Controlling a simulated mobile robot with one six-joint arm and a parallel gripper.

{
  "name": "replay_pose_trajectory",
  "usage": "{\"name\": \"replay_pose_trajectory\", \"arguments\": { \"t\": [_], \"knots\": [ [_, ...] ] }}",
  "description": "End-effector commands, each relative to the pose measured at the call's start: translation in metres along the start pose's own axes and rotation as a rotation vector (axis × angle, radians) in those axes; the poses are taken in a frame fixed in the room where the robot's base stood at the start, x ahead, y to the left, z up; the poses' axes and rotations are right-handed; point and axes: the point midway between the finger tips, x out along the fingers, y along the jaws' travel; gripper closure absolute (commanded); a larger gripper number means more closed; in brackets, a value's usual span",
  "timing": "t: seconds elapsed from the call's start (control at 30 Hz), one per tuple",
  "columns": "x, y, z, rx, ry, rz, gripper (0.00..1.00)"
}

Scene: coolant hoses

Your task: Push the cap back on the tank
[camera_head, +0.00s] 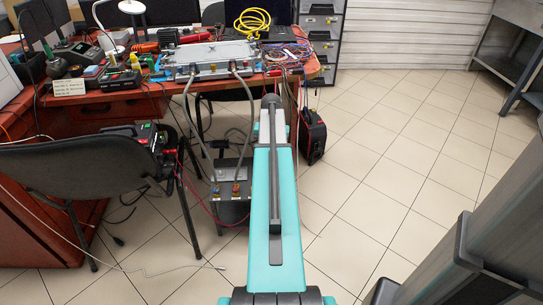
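A dark box (221,178) stands low beside the table, left of my arm. Two grey hoses (190,128) run down to it from a flat grey metal unit (212,57) on the table. Small red and yellowish fittings show where the hoses meet the box. I cannot tell whether this box is the tank, and I cannot make out a cap. My teal arm reaches away from me through the middle of the view and hides part of what lies behind it. My gripper does not show.
The red-brown table (112,96) is crowded with tools and cables. A black chair (85,172) stands at left. A black case (312,138) stands on the floor right of my arm. A grey bench (512,22) is far right. Tiled floor between is clear.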

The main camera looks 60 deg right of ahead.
Motion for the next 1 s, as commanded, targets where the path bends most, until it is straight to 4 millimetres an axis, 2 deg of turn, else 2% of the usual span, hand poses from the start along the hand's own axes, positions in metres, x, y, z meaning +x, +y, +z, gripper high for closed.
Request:
{"name": "replay_pose_trajectory", "arguments": {
  "t": [0.4, 1.0],
  "knots": [
    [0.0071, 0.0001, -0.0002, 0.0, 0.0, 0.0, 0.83],
    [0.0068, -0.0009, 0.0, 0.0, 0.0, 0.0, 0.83]
  ]
}}
